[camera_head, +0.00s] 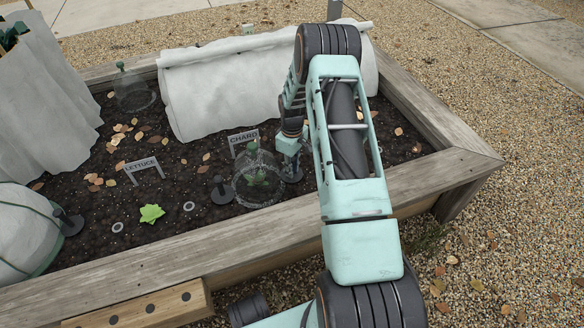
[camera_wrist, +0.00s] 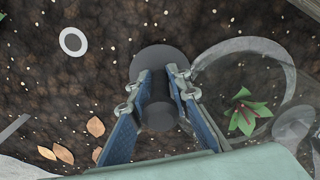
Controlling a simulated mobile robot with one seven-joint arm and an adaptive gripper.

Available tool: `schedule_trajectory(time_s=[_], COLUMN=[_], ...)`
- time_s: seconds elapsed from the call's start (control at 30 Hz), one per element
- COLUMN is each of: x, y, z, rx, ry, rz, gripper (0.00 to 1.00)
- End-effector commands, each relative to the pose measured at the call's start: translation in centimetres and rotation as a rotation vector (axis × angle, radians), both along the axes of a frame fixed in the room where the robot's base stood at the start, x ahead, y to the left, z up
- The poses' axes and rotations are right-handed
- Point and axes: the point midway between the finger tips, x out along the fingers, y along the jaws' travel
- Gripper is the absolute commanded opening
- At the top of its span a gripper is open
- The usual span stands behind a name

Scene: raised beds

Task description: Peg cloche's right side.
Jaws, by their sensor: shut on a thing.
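The clear cloche (camera_head: 257,184) stands over a small green plant behind the bed's front board; its pale rim (camera_wrist: 245,45) curves at the right of the wrist view. A dark peg with a round flange (camera_head: 222,191) stands at the cloche's left side. My gripper (camera_head: 290,160) is at the cloche's right side, pointing down. In the wrist view my gripper (camera_wrist: 158,85) is shut on another dark peg (camera_wrist: 160,62). This peg's flange is close beside the cloche rim. Whether it touches the rim, and how deep its tip is, I cannot tell.
A CHARD sign (camera_head: 244,138) stands behind the cloche. A white fabric tunnel (camera_head: 225,90) lies at the back. A LETTUCE sign (camera_head: 142,166), a green seedling (camera_head: 151,213) and pale ground rings (camera_head: 189,206) are to the left. The wooden front board (camera_head: 150,258) bounds the bed. Another cloche (camera_head: 131,92) stands far left.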

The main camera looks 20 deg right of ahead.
Motion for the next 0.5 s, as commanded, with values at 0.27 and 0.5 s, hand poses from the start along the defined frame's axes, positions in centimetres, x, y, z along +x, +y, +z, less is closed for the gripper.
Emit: schedule_trajectory(time_s=[0.27,0.5], x=[0.00,0.00], y=[-0.01,-0.01], z=[-0.01,0.17], rx=[0.000,0.000], ry=[0.000,0.000], rz=[0.000,0.000], gripper=[0.38,0.38])
